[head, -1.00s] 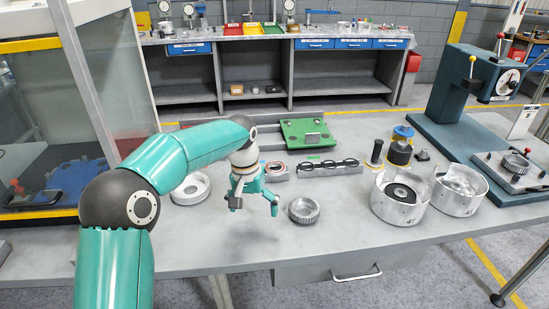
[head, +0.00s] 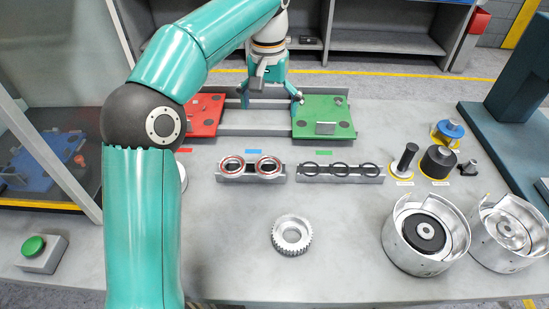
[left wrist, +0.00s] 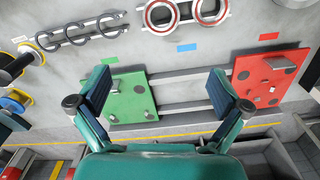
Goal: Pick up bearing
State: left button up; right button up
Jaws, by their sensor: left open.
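Two bearings with red rings, the left one (head: 232,166) and the right one (head: 268,166), stand side by side in a grey metal holder (head: 250,179) in the middle of the table. In the left wrist view they show at the top edge, the first (left wrist: 160,14) beside the second (left wrist: 210,10), partly cut off. My left gripper (head: 271,98) is open and empty, beyond the bearings, above the gap between the red and green plates. Its two spread fingers also show in the left wrist view (left wrist: 158,95). My right gripper is in neither view now.
A red plate (head: 203,116) and a green plate (head: 318,104) lie on rails behind the holder. A holder with black rings (head: 340,180) stands to its right. A toothed gear (head: 291,236) lies in front; metal housings (head: 400,262) stand front right.

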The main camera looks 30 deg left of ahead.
pick_arm(q)
jog(key=b, duration=0.2)
send_over(268, 160)
notch_tip(268, 160, down, 10)
jog(key=shift+s+d+f, duration=0.2)
jog(key=shift+s+f, duration=0.1)
jog(key=shift+f, duration=0.8)
jog(key=shift+s+d+f, duration=0.2)
jog(key=shift+s+f, duration=0.1)
jog(key=shift+f, duration=0.8)
jog(key=shift+s+d+f, duration=0.2)
jog(key=shift+s+f, duration=0.1)
jog(key=shift+f, duration=0.8)
jog(key=shift+c, duration=0.3)
jog(key=c, duration=1.3)
jog(key=shift+o, duration=0.2)
jog(key=shift+r, duration=0.25)
